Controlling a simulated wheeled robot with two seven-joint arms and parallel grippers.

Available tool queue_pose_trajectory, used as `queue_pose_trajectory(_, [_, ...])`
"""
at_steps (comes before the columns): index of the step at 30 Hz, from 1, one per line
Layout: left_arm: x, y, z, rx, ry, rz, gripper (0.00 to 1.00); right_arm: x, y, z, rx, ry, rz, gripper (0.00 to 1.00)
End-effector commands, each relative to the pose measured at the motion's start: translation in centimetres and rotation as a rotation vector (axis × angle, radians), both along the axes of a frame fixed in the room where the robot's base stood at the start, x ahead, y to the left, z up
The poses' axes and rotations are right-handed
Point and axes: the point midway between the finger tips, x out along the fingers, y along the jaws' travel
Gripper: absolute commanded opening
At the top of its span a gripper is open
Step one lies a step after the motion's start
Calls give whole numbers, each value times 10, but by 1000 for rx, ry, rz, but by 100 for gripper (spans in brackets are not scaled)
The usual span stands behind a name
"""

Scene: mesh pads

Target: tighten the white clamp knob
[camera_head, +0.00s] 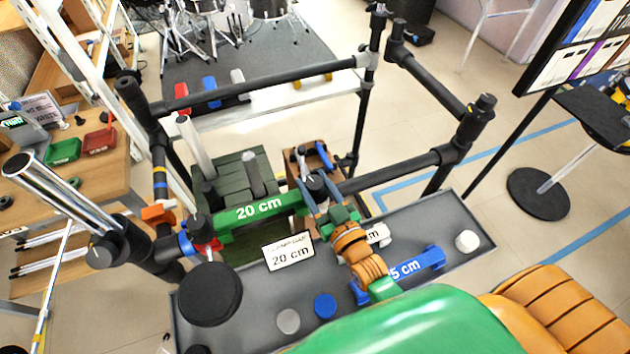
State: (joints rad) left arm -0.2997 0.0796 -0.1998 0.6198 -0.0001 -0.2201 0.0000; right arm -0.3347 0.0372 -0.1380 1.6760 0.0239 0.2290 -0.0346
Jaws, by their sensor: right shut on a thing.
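My right gripper (318,195) reaches up from the lower right on its orange and green arm. Its blue-grey fingers are closed around a dark-topped knob (314,183) near the right end of the green 20 cm block (262,212). The body of the clamp under this knob is mostly hidden by the fingers, so I cannot tell its colour. My left gripper is not in view.
A grey tray (455,215) holds a card reading 20 cm (288,252), a blue block (418,266), a white cylinder (467,241) and loose discs. Black pipes (265,80) frame the area. A wooden table (100,165) stands left.

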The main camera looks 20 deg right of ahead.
Motion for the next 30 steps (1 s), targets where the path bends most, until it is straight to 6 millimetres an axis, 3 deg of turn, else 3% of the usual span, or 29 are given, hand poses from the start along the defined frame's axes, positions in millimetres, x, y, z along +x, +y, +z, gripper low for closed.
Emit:
queue_pose_trajectory(16, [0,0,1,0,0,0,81,0,0,1,3,-5,-22,0])
queue_pose_trajectory(17, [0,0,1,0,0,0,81,0,0,1,3,-5,-22,56])
queue_pose_trajectory(20, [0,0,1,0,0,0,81,0,0,1,3,-4,-22,81])
queue_pose_trajectory(30, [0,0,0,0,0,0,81,-7,-1,-1,1,-1,-22,81])
